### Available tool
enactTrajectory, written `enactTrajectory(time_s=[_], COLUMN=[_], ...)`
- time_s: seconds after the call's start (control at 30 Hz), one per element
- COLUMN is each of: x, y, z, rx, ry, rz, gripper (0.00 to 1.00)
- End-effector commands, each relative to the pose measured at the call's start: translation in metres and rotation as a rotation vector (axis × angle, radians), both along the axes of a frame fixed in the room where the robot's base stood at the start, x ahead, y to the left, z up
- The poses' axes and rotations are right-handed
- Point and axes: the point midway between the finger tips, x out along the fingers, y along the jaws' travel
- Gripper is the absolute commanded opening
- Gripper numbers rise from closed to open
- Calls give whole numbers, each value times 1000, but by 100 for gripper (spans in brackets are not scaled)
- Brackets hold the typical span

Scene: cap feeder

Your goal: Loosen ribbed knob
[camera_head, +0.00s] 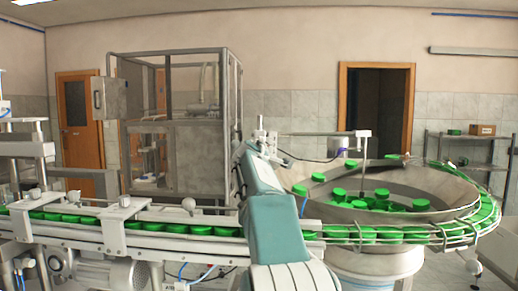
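No ribbed knob can be told for certain at this size. Another small dark knob-like part (472,266) sits under the curved track at the right. My teal and white arm rises from the bottom middle and crosses in front of the conveyor, hiding part of it. I cannot make out my gripper's fingers or anything held.
A conveyor (160,228) carrying green caps runs across the front. A wide metal feeder bowl (430,190) with several green caps (381,194) stands to the right. A framed machine cabinet (200,148) stands behind left. A shelf (470,137) is at the far right.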

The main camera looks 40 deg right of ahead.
Motion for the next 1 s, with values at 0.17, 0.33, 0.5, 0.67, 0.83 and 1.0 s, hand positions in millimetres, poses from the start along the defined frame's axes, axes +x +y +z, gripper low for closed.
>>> enactTrajectory(time_s=[0.17, 0.33, 0.5, 0.67, 0.83, 1.0], x=[2, 2, 2, 2, 2, 2], y=[2, 2, 2, 3, 3, 3], z=[-1, -1, -1, 0, 0, 0], rx=[-103, -204, -306, -401, -503, -604], ry=[130, 255, 381, 499, 625, 750], rz=[6, 7, 7, 8, 8, 8], gripper=[0, 0, 0, 0, 0, 0])
